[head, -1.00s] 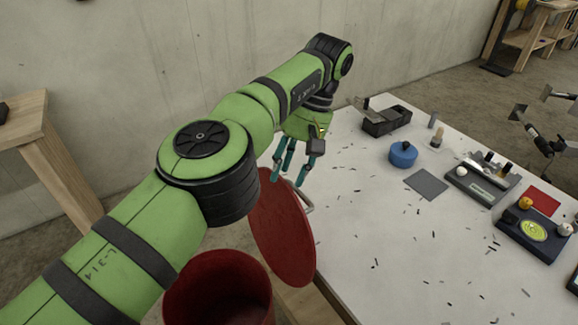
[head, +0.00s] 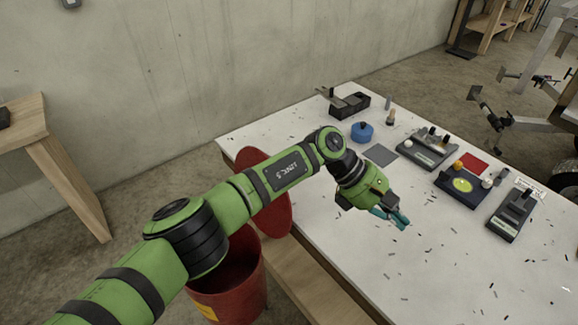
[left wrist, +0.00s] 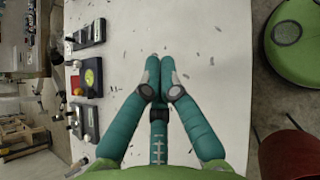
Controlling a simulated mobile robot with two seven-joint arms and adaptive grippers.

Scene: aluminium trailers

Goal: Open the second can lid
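A red can (head: 232,290) stands on the floor beside the table, with a yellow label on its side and its dark inside showing. Its round red lid (head: 276,215) is tilted up steeply at the table side of the can, partly hidden behind my left arm. My left gripper (head: 398,220) is over the white table, to the right of the lid and well apart from it. Its teal fingers are drawn together and empty, as the left wrist view (left wrist: 158,75) also shows. A red edge (left wrist: 288,155) shows at lower right there; I cannot tell whether it is can or lid. My right gripper is not in view.
The white table (head: 345,270) holds a blue round container (head: 362,132), a black tool block (head: 350,104) and several small devices toward the right. Dark shavings are scattered over its bare front. A wooden table (head: 65,170) stands at left, before a concrete wall.

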